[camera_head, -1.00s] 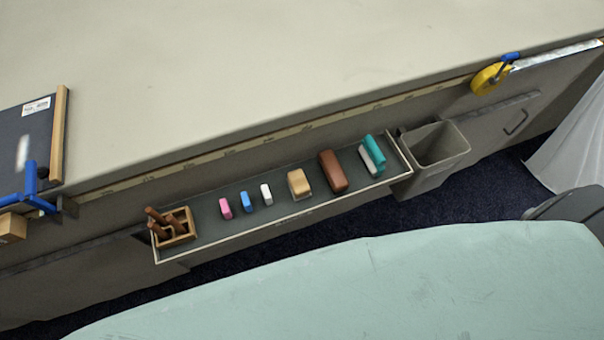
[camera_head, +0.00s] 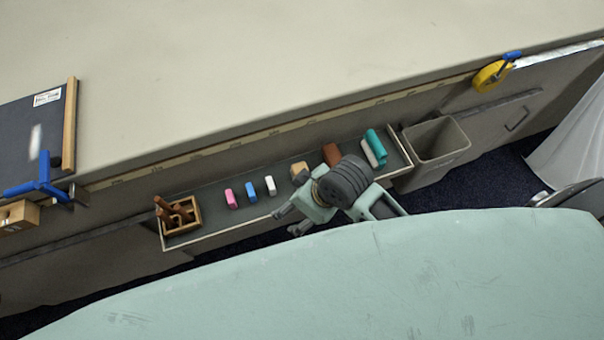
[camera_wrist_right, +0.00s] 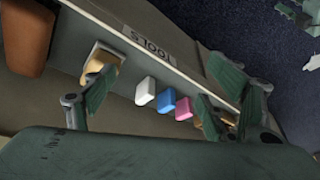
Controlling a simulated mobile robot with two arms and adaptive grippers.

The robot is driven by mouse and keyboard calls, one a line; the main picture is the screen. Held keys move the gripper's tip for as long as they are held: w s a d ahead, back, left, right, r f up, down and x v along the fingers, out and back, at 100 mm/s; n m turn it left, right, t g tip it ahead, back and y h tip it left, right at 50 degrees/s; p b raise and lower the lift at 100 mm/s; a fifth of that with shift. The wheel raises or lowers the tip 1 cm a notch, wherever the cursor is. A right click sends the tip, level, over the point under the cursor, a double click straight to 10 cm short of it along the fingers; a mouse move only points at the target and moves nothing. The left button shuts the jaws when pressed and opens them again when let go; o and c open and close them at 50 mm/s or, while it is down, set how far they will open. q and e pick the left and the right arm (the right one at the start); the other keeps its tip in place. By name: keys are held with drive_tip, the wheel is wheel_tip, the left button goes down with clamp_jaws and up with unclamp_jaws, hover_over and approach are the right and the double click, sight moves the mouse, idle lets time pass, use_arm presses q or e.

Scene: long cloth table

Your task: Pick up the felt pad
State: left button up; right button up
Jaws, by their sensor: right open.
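A tray (camera_head: 300,222) on the table's side holds a row of small blocks. I cannot tell for sure which is the felt pad.
A wooden box with brown pegs (camera_head: 181,214) sits at the tray's left end. A grey bin (camera_head: 437,150) hangs right of the tray. A yellow tape measure (camera_head: 490,76) is on the table edge. A blue clamp (camera_head: 42,180) grips the left edge. The tabletop's middle is clear.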

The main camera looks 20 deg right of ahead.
drive_tip(key=w+a+r+n+g, duration=0.1)
drive_tip(key=w+a+r+n, duration=0.1)
drive_tip(key=w+a+n, duration=0.4)
drive_tip(key=n+g+h, duration=0.2)
drive_tip(key=n+h, duration=0.1)
drive_tip(key=n, duration=0.2)
approach(295, 168)
drive_tip(key=s+f, duration=0.1)
drive_tip(key=s+d+f, duration=0.1)
drive_tip(key=shift+s+f, duration=0.3)
drive_tip(key=shift+d+f, duration=0.15)
drive_tip(key=f, duration=0.5)
drive_tip(key=w+f+p, duration=0.1)
drive_tip(key=f, duration=0.1)
drive_tip(key=shift+f, duration=0.25)
drive_tip(key=shift+c, duration=0.3)
drive_tip(key=c, duration=1.2)
drive_tip(key=shift+r, duration=0.15)
